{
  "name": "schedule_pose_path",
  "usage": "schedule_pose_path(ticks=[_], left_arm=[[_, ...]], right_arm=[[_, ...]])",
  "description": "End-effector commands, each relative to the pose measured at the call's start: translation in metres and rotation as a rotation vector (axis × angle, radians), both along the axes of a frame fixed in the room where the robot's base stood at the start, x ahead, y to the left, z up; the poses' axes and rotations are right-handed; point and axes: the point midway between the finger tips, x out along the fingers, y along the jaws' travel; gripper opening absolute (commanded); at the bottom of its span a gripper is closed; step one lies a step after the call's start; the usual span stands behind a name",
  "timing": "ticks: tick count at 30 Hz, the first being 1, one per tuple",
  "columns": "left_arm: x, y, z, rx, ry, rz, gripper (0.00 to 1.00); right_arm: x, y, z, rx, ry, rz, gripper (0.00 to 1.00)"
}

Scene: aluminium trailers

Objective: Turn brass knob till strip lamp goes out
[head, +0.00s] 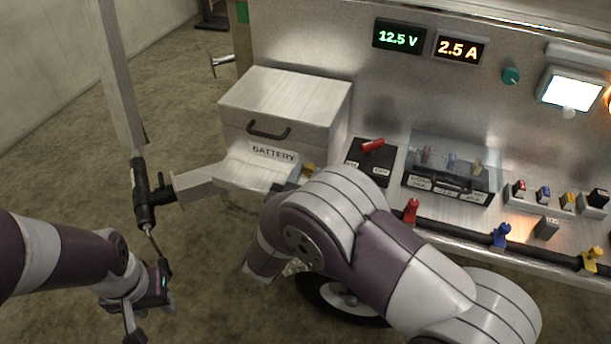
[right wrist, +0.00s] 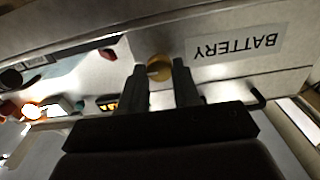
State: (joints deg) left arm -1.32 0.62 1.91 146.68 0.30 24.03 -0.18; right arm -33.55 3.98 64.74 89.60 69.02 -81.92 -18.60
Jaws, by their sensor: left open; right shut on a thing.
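The brass knob (right wrist: 159,68) is between the two dark fingers of my right gripper (right wrist: 160,82) in the right wrist view, beside the upside-down BATTERY label (right wrist: 236,47). The gripper is shut on the knob. In the head view, a small piece of brass (head: 308,170) shows right of the BATTERY label; my right arm hides most of the gripper. A pale bar (head: 580,55) at the upper right may be the strip lamp; it looks unlit, but I cannot be sure. My left gripper (head: 148,298) is open and empty at the lower left, away from the panel.
The battery box (head: 285,95) stands left of the metal panel. Displays read 12.5 V (head: 398,37) and 2.5 A (head: 460,48). A square lamp (head: 570,92) is lit. Red (head: 411,211), blue (head: 501,235) and yellow (head: 592,258) fittings line the front edge. A trailer jack (head: 146,195) stands near my left arm.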

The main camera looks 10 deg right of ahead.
Motion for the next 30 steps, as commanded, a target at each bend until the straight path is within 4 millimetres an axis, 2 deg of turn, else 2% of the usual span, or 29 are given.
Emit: schedule_pose_path(ticks=[2, 3, 5, 13, 17, 27, 30], left_arm=[[0.000, 0.000, 0.000, 0.000, 0.000, 0.000, 0.40], [0.000, 0.000, 0.000, 0.000, 0.000, 0.000, 0.40], [0.000, 0.000, 0.000, 0.000, 0.000, 0.000, 0.40], [0.000, 0.000, 0.000, 0.000, 0.000, 0.000, 0.40], [0.000, 0.000, 0.004, 0.000, 0.000, 0.000, 0.40], [0.000, 0.000, 0.021, 0.000, 0.000, 0.000, 0.40], [0.000, 0.000, 0.022, 0.000, 0.000, 0.000, 0.40]], right_arm=[[0.000, 0.000, -0.001, -0.001, 0.002, 0.000, 0.01], [0.000, 0.000, -0.001, -0.001, 0.002, 0.000, 0.38], [0.000, 0.000, -0.001, -0.001, 0.002, 0.000, 0.56], [0.000, 0.000, 0.000, -0.002, 0.003, 0.000, 0.56], [-0.008, 0.007, 0.001, -0.002, 0.002, 0.004, 0.56], [-0.080, 0.055, 0.002, -0.003, 0.002, 0.007, 0.56], [-0.095, 0.065, 0.001, -0.003, 0.003, 0.004, 0.56]])
